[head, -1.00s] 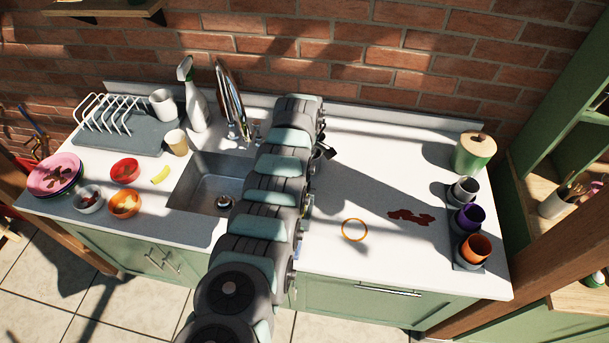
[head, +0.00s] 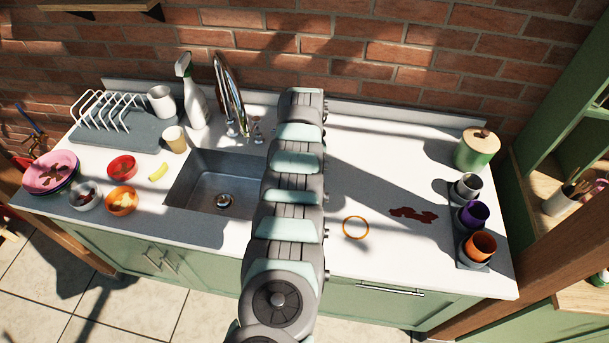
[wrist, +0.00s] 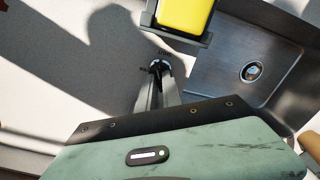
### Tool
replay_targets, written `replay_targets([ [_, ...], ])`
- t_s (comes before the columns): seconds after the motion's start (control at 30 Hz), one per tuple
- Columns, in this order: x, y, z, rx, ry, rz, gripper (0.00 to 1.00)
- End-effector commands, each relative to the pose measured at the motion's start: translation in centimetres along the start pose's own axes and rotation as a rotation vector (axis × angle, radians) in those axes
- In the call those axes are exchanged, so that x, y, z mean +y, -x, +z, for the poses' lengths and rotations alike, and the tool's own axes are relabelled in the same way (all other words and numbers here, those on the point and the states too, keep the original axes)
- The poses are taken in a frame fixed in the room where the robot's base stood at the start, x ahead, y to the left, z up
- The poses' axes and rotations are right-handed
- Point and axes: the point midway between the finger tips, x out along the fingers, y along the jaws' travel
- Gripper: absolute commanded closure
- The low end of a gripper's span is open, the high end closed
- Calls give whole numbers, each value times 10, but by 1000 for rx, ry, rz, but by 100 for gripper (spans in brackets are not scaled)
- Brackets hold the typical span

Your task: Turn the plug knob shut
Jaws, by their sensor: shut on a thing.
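In the wrist view my gripper (wrist: 159,72) points at the counter beside the sink, with its narrow fingers close together. It is shut on the small dark plug knob (wrist: 158,63), which is mostly hidden between the fingertips. Small dark lettering sits on the counter around the knob, too small to read surely. The sink (wrist: 222,73) lies right of the knob, with its round metal drain (wrist: 251,71) in the floor. In the head view the sink (head: 192,188) and drain (head: 224,201) show left of my arm, which hides the gripper and knob.
A yellow block (wrist: 185,14) in a grey holder (wrist: 180,35) stands close to the fingertips. The tap (head: 230,95) rises behind the sink. An orange ring (head: 356,238) and a brown stain (head: 413,215) lie right of my arm, where much of the counter is clear.

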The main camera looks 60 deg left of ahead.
Motion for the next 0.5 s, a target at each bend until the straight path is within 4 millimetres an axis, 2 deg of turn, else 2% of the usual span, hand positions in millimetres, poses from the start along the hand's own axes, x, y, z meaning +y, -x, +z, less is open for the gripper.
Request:
replay_targets([
  [0.3, 0, 0, 0, 1, -265, 0, 100],
  [0.5, 0, 0, 0, -1, -382, 0, 100],
])
